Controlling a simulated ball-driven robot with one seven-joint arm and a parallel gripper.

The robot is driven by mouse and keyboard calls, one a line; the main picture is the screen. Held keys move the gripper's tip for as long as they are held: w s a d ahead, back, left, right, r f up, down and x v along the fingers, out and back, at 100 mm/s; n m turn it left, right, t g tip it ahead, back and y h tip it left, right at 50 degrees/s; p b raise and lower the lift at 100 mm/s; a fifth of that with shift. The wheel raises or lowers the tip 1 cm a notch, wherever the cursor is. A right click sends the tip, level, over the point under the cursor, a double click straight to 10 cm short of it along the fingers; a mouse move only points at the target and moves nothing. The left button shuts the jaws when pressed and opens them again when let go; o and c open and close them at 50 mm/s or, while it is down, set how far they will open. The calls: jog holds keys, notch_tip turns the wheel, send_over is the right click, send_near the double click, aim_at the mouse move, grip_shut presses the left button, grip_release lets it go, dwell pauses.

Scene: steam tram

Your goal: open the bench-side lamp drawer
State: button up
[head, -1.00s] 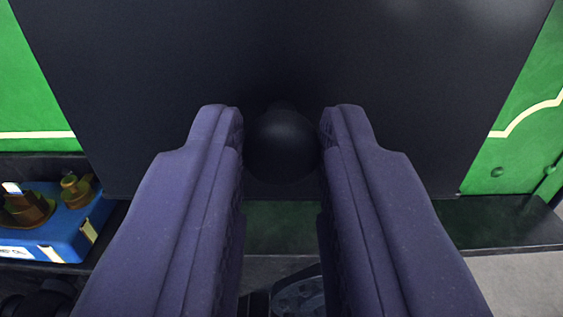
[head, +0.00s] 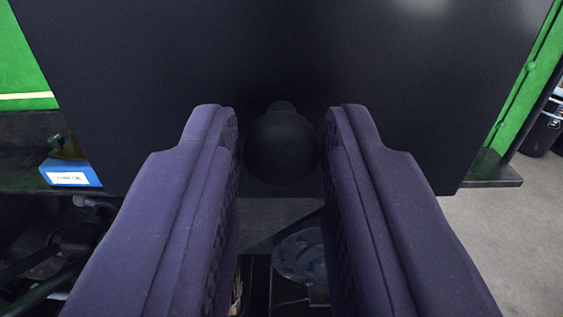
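The drawer front (head: 290,50) is a dark, flat panel that fills the upper middle of the head view. A round black knob (head: 281,148) stands out from it on a short stem.
A blue box (head: 72,174) with a white label and brass parts sits on a dark ledge (head: 490,172) at left. Dark rods and machinery (head: 60,255) lie lower left. Grey floor (head: 510,245) is open at right, with a black container (head: 543,128) beyond.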

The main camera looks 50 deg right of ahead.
jog(key=shift+o, duration=1.4)
jog(key=p+v, duration=0.2)
jog(key=v, duration=0.5)
jog(key=shift+s+a, duration=0.25)
jog(key=shift+a, duration=0.05)
